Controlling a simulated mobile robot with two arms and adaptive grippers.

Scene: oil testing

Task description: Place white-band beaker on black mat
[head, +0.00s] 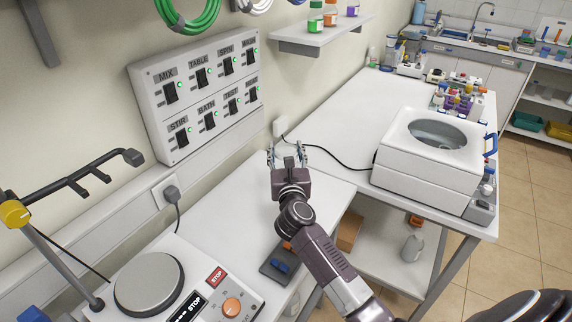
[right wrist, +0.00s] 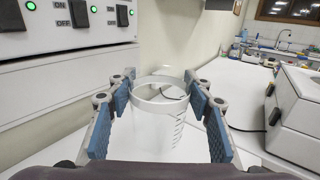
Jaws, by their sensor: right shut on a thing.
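The white-band beaker (right wrist: 158,125) is clear, with a white band around its rim and graduation marks on its side. It is upright between the blue pads of my right gripper (right wrist: 160,115), which is shut on it. In the head view my right gripper (head: 287,155) is over the far part of the white table, near the wall, and mostly hides the beaker. My left gripper is not in view.
A hot plate (head: 150,284) with an orange knob stands at the lower left. A switch panel (head: 196,95) is on the wall. A white bath (head: 425,178) stands on the right table. A black cable (head: 345,152) runs behind my gripper.

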